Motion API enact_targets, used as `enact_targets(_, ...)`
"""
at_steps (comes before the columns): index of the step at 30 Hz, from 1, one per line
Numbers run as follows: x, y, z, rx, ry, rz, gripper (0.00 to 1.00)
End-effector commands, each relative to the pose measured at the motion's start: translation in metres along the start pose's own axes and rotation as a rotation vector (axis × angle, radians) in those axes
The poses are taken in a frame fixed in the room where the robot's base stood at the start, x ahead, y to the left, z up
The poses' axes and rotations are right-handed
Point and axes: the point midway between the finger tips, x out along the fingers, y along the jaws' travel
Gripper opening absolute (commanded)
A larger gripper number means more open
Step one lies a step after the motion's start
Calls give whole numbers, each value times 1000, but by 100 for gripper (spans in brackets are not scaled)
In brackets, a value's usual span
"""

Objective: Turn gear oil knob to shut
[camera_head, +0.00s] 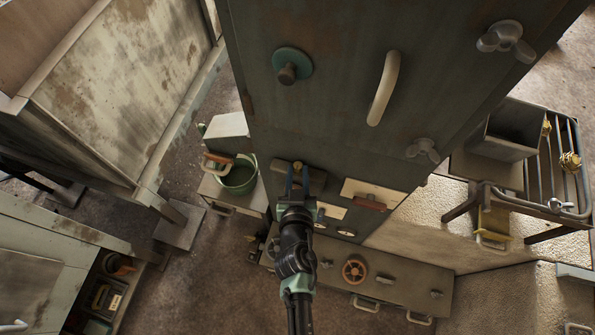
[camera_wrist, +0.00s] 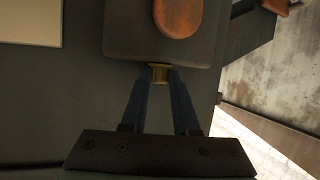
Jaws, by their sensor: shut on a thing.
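My gripper (camera_head: 297,182) reaches the lower part of the tall dark green cabinet front. In the wrist view its two blue fingers (camera_wrist: 159,78) close on a small brass-coloured knob (camera_wrist: 160,72). The knob sits at the edge of a dark plate (camera_wrist: 125,45), which carries a rust-orange rounded lever (camera_wrist: 178,16). In the head view the dark plate (camera_head: 282,172) shows behind my fingers, which largely hide the knob. No label is readable, so I cannot tell from markings that this is the gear oil knob.
The cabinet also bears a round teal knob (camera_head: 292,65), a pale handle (camera_head: 384,88) and wing-shaped knobs (camera_head: 423,149). A red-handled panel (camera_head: 372,198) is right of my gripper. A green bucket (camera_head: 240,176) stands left. A low unit with a red wheel (camera_head: 354,270) lies below.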

Motion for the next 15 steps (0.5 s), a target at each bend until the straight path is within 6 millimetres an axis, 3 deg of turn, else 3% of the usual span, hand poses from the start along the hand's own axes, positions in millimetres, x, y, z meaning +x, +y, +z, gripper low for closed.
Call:
enact_targets(4,0,0,1,-3,-2,1,0)
enact_targets(5,0,0,1,-3,-2,1,34)
enact_targets(6,0,0,1,-3,-2,1,41)
enact_targets(15,0,0,1,-1,-2,1,41)
